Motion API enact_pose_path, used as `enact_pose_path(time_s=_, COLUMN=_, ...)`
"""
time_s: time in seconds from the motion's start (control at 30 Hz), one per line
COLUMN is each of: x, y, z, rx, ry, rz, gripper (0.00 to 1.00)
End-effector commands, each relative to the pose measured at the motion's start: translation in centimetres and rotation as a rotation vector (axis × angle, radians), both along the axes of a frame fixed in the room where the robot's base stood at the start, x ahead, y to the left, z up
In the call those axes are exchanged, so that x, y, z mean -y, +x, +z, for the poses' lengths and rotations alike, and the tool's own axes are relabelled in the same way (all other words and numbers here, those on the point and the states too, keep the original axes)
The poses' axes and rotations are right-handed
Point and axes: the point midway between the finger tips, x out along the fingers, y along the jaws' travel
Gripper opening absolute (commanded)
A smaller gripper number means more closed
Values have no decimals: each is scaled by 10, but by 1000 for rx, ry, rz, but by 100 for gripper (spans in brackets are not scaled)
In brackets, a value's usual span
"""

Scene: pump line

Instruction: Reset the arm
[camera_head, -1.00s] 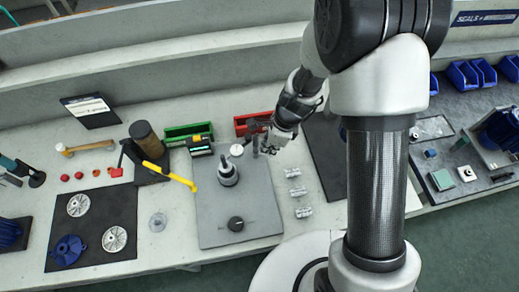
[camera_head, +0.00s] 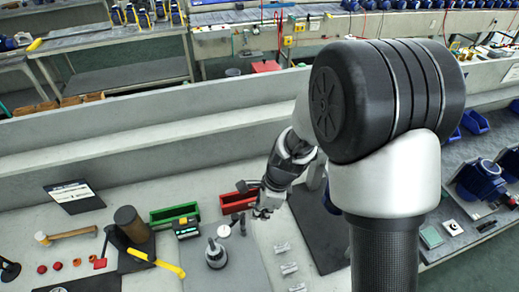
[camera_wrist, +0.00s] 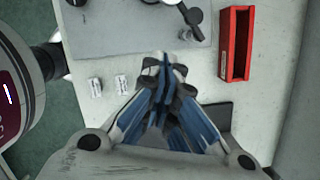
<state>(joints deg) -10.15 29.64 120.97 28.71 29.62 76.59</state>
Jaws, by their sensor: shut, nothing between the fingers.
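My gripper (camera_head: 262,207) hangs above the workbench near the right edge of a grey mat (camera_head: 243,262). In the wrist view my gripper (camera_wrist: 164,68) has its fingers together with nothing between them. My arm folds down from the large black joint at the right of the head view. A red bin (camera_head: 238,201) stands just behind the gripper; it also shows in the wrist view (camera_wrist: 236,45) to the right of the fingers.
A dark metal part (camera_head: 216,252) stands upright on the mat. Small light blocks (camera_head: 284,246) lie right of it. A green bin (camera_head: 174,212), a brown cylinder (camera_head: 131,223), a yellow-handled tool (camera_head: 155,262) and a tilted sign (camera_head: 74,195) are to the left. A bench ledge rises behind.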

Motion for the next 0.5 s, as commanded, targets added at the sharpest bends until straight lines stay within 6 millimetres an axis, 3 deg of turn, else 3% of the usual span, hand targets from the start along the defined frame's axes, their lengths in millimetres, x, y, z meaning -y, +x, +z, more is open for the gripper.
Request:
enact_pose_path(time_s=0.17, x=1, y=0, z=3, rx=9, ry=1, rz=13, gripper=0)
enact_pose_path(time_s=0.27, x=5, y=-2, z=17, rx=48, ry=0, rz=83, gripper=0)
enact_pose_path(time_s=0.5, x=35, y=-31, z=83, rx=245, ry=-54, rz=487, gripper=0)
